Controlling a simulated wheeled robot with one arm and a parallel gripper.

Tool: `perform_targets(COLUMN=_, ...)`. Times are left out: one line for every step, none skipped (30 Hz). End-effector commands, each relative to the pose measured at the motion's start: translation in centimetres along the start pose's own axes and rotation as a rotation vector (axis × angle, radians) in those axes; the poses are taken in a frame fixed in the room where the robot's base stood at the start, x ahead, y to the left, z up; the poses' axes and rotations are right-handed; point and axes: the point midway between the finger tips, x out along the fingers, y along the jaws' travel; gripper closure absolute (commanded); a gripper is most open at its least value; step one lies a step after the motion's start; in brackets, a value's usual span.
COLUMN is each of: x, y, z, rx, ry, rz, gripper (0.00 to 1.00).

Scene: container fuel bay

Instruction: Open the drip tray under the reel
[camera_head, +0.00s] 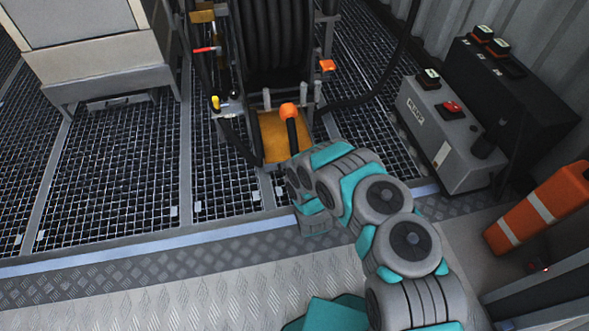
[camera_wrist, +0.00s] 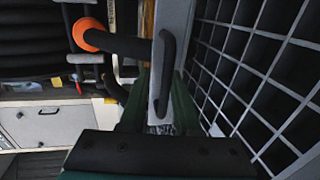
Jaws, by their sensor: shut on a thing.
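In the wrist view, a narrow grey front that looks like the drip tray (camera_wrist: 170,20) runs up the middle. It carries a black bar handle (camera_wrist: 169,58). My gripper (camera_wrist: 160,106) has its green fingers on either side of the handle's near end and is shut on the handle. In the head view, the hose reel (camera_head: 275,40) stands over a yellow base plate (camera_head: 274,150). My arm reaches down to the front of that base, and its end hides the tray and handle there.
Floor grating (camera_head: 110,150) surrounds the reel; it also shows at the right of the wrist view (camera_wrist: 265,60). A hose with an orange collar (camera_head: 288,111) hangs at the reel's front. A grey control box (camera_head: 440,135) stands to the right. A cabinet (camera_head: 95,50) stands at left.

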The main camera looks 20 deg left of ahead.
Motion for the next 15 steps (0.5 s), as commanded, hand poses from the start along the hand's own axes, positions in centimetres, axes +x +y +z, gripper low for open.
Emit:
perform_targets(x=0.01, y=0.09, z=0.0, rx=0.0, ry=0.0, rz=0.001, gripper=0.72)
perform_targets(x=0.0, y=0.04, z=0.0, rx=0.0, ry=0.0, rz=0.0, gripper=0.69)
perform_targets(x=-0.02, y=-0.03, z=0.0, rx=0.0, ry=0.0, rz=-0.001, gripper=0.64)
perform_targets(x=-0.03, y=-0.08, z=0.0, rx=0.0, ry=0.0, rz=-0.002, gripper=0.61)
perform_targets(x=-0.05, y=-0.12, z=0.0, rx=0.0, ry=0.0, rz=-0.003, gripper=0.57)
perform_targets(x=-0.06, y=-0.18, z=0.0, rx=0.0, ry=0.0, rz=-0.004, gripper=0.55)
perform_targets(x=-0.07, y=-0.21, z=-0.01, rx=0.0, ry=0.0, rz=-0.005, gripper=0.55)
perform_targets(x=-0.08, y=-0.25, z=-0.01, rx=0.0, ry=0.0, rz=-0.005, gripper=0.55)
perform_targets(x=-0.09, y=-0.29, z=-0.01, rx=0.0, ry=0.0, rz=-0.006, gripper=0.55)
perform_targets(x=-0.1, y=-0.32, z=-0.01, rx=0.0, ry=0.0, rz=-0.007, gripper=0.55)
perform_targets(x=-0.1, y=-0.34, z=-0.01, rx=0.0, ry=0.0, rz=-0.007, gripper=0.55)
perform_targets(x=-0.13, y=-0.36, z=-0.01, rx=0.0, ry=0.0, rz=-0.008, gripper=0.55)
perform_targets(x=-0.17, y=-0.38, z=-0.02, rx=0.0, ry=0.001, rz=-0.008, gripper=0.55)
perform_targets(x=-0.26, y=-0.39, z=-0.02, rx=0.0, ry=0.001, rz=-0.009, gripper=0.55)
perform_targets(x=-0.45, y=-0.4, z=-0.04, rx=0.0, ry=0.001, rz=-0.009, gripper=0.55)
